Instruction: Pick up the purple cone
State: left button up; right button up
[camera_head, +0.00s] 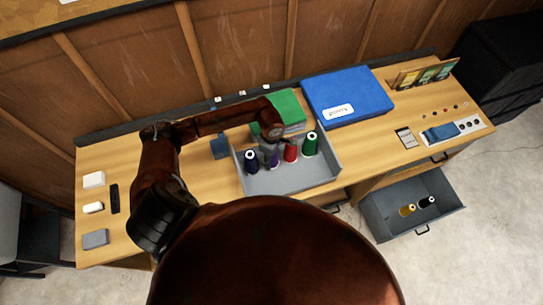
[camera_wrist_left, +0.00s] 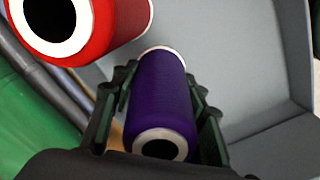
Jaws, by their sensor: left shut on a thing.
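The purple cone (camera_wrist_left: 160,95) is a thread spool with pale ends, between the fingers of my left gripper (camera_wrist_left: 160,105) in the left wrist view. The gripper is shut on it. In the head view the purple cone (camera_head: 273,158) shows only in part beside my left arm, above the grey tray (camera_head: 295,182). A red cone (camera_head: 290,151) stands just right of it and also shows close by in the left wrist view (camera_wrist_left: 110,25). I cannot tell whether the purple cone touches the tray floor. My right gripper is not in view.
A navy cone (camera_head: 251,161) and a green cone (camera_head: 310,144) also stand in the tray. A green box (camera_head: 288,108) and a blue box (camera_head: 347,95) lie behind it. An open drawer (camera_head: 385,225) with two cones juts out at the lower right.

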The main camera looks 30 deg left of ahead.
pick_arm(q)
jog(key=shift+r+b, duration=0.4)
jog(key=shift+r, duration=4.65)
jog(key=shift+c, duration=0.3)
